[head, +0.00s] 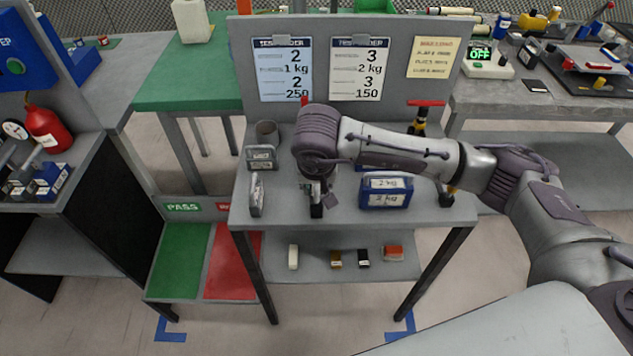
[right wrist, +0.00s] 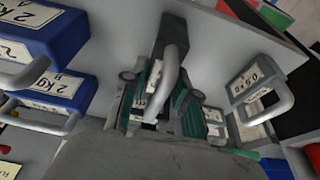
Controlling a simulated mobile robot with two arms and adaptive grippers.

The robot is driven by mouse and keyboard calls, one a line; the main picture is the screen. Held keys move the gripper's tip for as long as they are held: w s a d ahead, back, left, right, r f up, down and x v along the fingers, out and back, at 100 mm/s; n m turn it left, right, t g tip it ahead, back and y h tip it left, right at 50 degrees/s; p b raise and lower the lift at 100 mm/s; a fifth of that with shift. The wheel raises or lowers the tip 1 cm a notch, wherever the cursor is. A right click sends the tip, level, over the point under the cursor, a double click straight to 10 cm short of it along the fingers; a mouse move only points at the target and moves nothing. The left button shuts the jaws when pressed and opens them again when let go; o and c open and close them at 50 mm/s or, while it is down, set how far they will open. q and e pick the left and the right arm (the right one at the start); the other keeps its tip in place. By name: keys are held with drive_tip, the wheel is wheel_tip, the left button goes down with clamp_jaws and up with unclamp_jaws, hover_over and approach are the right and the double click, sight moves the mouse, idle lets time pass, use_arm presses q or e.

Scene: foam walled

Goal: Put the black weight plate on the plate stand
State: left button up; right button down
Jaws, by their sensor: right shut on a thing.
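My right gripper (head: 316,196) points down over the middle of the grey bench and is shut on the handle of a dark block that I take for the black weight plate (head: 316,211). In the right wrist view the dark block (right wrist: 172,35) and its grey handle show between the green-padded fingers (right wrist: 160,108). The fingers hide most of its label. I cannot tell whether it touches the bench. I cannot make out the plate stand with certainty. My left gripper is not in view.
Blue 2 kg weights (head: 385,192) stand to the right of the gripper, and grey weights (head: 257,195) to its left. A red-topped black and yellow tool (head: 425,112) stands behind at right. The bench (head: 285,222) is clear at its front edge. Small pieces lie on the lower shelf (head: 315,268).

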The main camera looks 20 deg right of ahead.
drive_tip(key=c, duration=0.9)
unclamp_jaws()
drive_tip(key=shift+f, duration=0.1)
drive_tip(key=shift+r, duration=0.25)
drive_tip(key=b+v, duration=0.1)
drive_tip(key=v, duration=1.1)
drive_tip(key=shift+s+f+b, duration=0.1)
drive_tip(key=shift+s+b, duration=0.05)
drive_tip(key=shift+b, duration=0.25)
drive_tip(key=shift+f, duration=0.1)
